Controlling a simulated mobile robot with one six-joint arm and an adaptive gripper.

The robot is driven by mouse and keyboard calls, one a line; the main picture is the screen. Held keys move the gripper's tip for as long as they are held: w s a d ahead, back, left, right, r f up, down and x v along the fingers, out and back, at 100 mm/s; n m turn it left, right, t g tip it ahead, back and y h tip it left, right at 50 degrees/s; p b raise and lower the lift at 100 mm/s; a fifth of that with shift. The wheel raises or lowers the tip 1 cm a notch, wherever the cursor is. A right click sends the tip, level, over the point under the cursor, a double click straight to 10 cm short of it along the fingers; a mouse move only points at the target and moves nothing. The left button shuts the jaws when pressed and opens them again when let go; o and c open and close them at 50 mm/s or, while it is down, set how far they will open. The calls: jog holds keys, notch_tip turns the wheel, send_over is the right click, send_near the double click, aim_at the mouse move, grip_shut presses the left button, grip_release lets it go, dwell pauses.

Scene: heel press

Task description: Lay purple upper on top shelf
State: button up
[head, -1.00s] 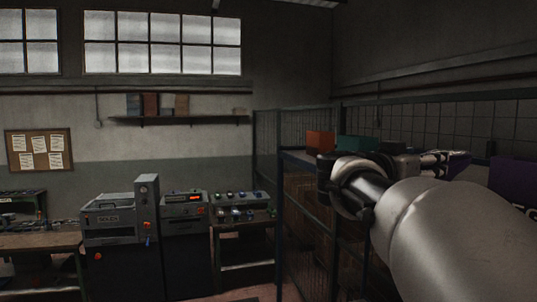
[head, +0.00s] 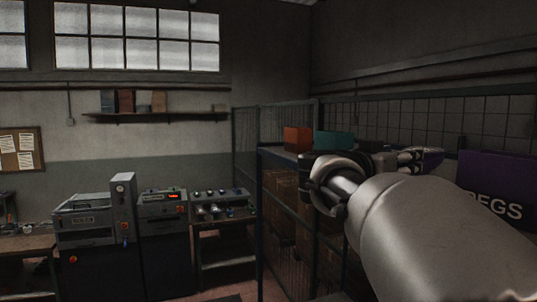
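My gripper (head: 418,157) is at the right of the head view, at the level of the shelf top, with my arm in front of it. A small purple piece (head: 433,155), which looks like the purple upper, shows at its fingertips; the gripper appears closed around it. Most of the fingers and the piece's underside are hidden or too dark to make out. The top shelf (head: 277,153) of a dark rack runs behind and below my arm; only its left end and edge show. I cannot tell whether the piece touches it.
On the shelf stand an orange box (head: 297,139), a teal box (head: 333,141) and a large purple box (head: 497,185) with white letters ending in "EGS". A wire mesh fence (head: 260,125) stands behind. Grey machines (head: 90,235) stand at the lower left.

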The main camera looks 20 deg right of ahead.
jog(key=shift+f, duration=0.5)
jog(key=o, duration=1.3)
jog(key=shift+c, duration=0.2)
jog(key=v, duration=1.2)
